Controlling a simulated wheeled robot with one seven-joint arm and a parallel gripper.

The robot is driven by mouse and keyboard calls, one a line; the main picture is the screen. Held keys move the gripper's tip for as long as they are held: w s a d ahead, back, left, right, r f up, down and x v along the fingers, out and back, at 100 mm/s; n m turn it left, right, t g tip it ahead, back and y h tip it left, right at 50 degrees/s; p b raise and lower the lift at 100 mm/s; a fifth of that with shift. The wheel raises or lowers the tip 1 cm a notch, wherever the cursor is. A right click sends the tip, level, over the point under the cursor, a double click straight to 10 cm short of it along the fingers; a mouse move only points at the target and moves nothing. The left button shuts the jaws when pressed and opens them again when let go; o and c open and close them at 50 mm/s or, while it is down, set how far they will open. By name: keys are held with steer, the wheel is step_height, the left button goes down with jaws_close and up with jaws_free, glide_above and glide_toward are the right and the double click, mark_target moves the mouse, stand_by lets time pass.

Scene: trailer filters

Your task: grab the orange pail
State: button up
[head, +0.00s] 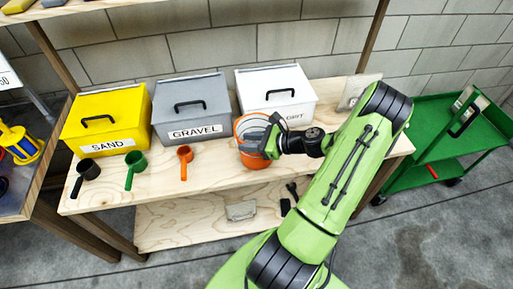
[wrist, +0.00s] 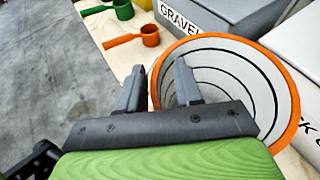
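The orange pail (head: 260,160) stands on the wooden bench in front of the white bin, its pale ringed inside showing. In the wrist view the pail (wrist: 292,92) fills the right side, with its orange rim and open mouth facing the camera. My gripper (wrist: 160,88) is open at the pail's near left rim. One finger is outside the wall and the other is over the mouth, with the rim between them. In the head view my gripper (head: 254,143) partly covers the pail. Whether the fingers touch the wall cannot be told.
Yellow SAND (head: 106,118), grey GRAVEL (head: 192,110) and white (head: 277,93) bins stand behind. Black (head: 88,169), green (head: 135,160) and orange (head: 185,154) scoops lie along the bench (head: 215,183). A green cart (head: 430,120) stands right.

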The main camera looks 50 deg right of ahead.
steer(key=shift+w+f, duration=0.1)
steer(key=shift+w, duration=0.15)
steer(key=shift+s, duration=0.1)
steer(key=shift+c, duration=0.3)
jaws_close()
stand_by(0.9)
